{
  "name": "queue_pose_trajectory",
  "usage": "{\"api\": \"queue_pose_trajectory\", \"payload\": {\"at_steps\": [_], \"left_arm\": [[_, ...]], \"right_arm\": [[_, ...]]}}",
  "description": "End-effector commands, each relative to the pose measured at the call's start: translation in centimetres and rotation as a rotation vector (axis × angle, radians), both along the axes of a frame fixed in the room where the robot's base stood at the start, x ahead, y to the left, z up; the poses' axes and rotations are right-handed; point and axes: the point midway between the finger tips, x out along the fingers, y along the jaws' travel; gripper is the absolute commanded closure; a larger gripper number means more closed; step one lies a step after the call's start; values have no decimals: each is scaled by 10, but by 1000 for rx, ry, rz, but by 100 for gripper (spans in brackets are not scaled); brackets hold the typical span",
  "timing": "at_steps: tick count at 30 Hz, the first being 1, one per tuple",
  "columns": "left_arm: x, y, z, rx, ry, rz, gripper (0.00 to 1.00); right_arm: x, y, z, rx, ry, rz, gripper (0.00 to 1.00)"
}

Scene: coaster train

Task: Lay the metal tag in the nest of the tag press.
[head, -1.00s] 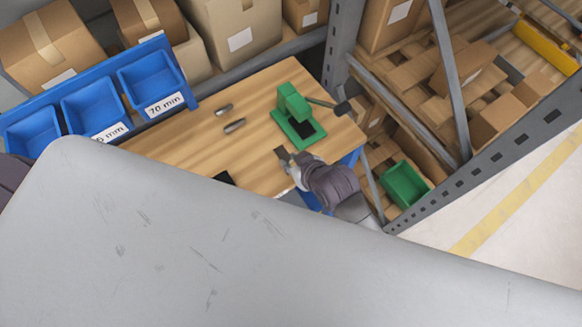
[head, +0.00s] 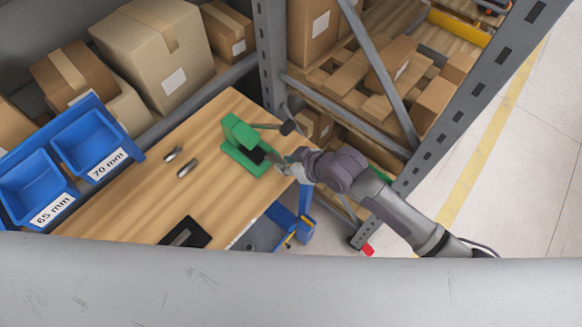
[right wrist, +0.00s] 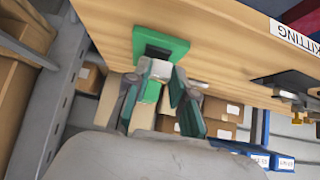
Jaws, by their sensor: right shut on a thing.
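The green tag press (head: 238,132) stands on the wooden table, with a lever arm to its right and a dark nest in its base. My right gripper (head: 277,160) is at the right edge of the press base, shut on the metal tag. In the right wrist view, the tag (right wrist: 155,69) shows as a small pale grey piece between the fingertips, right beside the black nest (right wrist: 158,52) and the green base (right wrist: 178,46). I cannot tell whether the tag touches the press. My left gripper is not in view.
Two small metal cylinders (head: 187,168) lie on the table (head: 130,195) left of the press. A black pad (head: 185,232) lies near the front edge. Blue bins (head: 85,150) stand at the left. A grey rack post (head: 270,55) rises behind the table.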

Motion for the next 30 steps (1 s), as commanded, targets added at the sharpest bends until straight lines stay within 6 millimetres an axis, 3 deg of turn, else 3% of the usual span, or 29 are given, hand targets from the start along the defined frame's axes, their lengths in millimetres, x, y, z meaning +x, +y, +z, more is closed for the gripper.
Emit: {"api": "queue_pose_trajectory", "payload": {"at_steps": [15,30], "left_arm": [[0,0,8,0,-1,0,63],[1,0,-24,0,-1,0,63]], "right_arm": [[2,1,0,-1,1,0,100],[12,14,-40,0,0,0,100]]}}
